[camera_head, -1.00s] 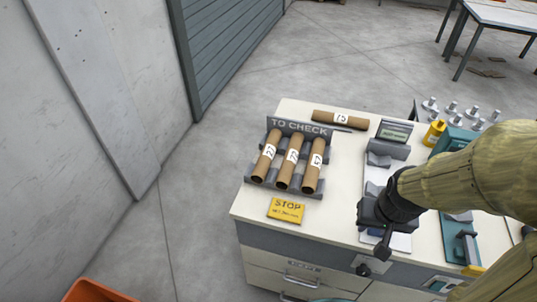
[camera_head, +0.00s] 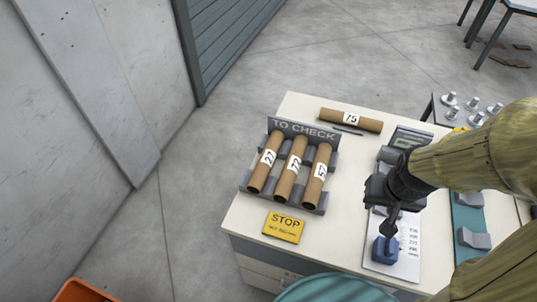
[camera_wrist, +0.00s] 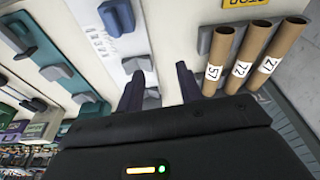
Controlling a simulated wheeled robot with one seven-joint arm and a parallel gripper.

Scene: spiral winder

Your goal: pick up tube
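Three brown cardboard tubes lie side by side, tilted, in the grey "TO CHECK" rack (camera_head: 314,209). They are the left tube (camera_head: 262,174), labelled 27 or 22, the middle tube 72 (camera_head: 288,182) and the right tube 57 (camera_head: 315,188). A fourth tube, 75 (camera_head: 368,124), lies on the table behind the rack. My gripper (camera_head: 389,226) is above the white panel, right of the rack and apart from all tubes. In the wrist view its fingers (camera_wrist: 160,88) are spread with nothing between them; the rack tubes 57 (camera_wrist: 217,62) and 72 (camera_wrist: 247,62) show to the right.
A yellow STOP sign (camera_head: 284,227) lies in front of the rack. A blue block (camera_head: 386,250) stands on the white panel (camera_head: 410,264) under my gripper. A grey display device (camera_head: 408,137) stands behind my arm. Bare tabletop (camera_head: 348,195) lies between rack and panel.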

